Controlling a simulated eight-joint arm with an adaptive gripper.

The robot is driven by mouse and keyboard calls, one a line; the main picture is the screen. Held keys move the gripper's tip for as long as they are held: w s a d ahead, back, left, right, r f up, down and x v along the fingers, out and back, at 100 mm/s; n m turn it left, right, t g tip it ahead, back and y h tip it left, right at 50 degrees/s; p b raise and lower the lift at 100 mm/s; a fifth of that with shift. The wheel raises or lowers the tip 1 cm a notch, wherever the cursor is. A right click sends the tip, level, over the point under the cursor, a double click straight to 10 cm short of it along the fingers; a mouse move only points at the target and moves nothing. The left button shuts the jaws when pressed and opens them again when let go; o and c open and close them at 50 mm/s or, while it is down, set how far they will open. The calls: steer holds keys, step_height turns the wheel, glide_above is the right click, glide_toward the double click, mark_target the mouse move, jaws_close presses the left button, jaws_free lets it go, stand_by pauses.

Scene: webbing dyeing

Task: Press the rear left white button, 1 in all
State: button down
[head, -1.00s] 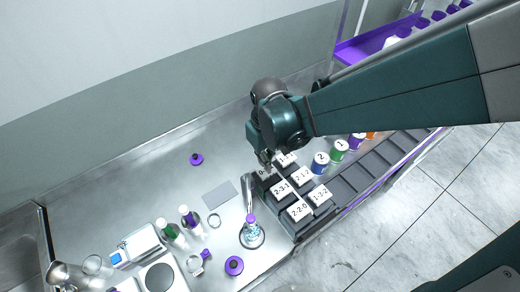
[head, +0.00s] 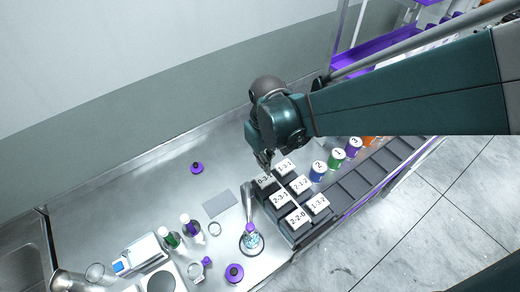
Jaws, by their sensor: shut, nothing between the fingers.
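Six white-topped buttons with printed labels stand in two columns on a dark rack. The rear left white button (head: 264,182) has a label starting "0-3", its end partly hidden by the gripper. The rear right button (head: 287,167) is beside it; the "2-3-1" button (head: 280,199) is in front of it. My gripper (head: 265,165) is shut and empty, pointing down at the rear edge of the rear left button. I cannot tell whether its tips touch the button.
Numbered colored jars (head: 318,171) stand on the rack to the right. Bottles (head: 189,226) and a scale (head: 160,281) are at front left.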

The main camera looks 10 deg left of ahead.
steer(key=shift+r, duration=0.65)
steer(key=shift+d, duration=0.15)
steer(key=s+d+r+m+t+b, duration=0.1)
steer(key=d+m+t+b, duration=0.1)
steer(key=d, duration=0.7)
steer(key=s+d+r+m+t+b, duration=0.2)
steer(key=d+m+b, duration=0.2)
steer(key=d, duration=0.6)
steer(key=s+d+r+m+t+b, duration=0.2)
steer(key=d+m+t+b, duration=0.1)
steer(key=d, duration=0.6)
steer(key=shift+d+r+b, duration=0.15)
steer(key=shift+d+b, duration=0.2)
steer(key=shift+b, duration=0.4)
stand_by(2.0)
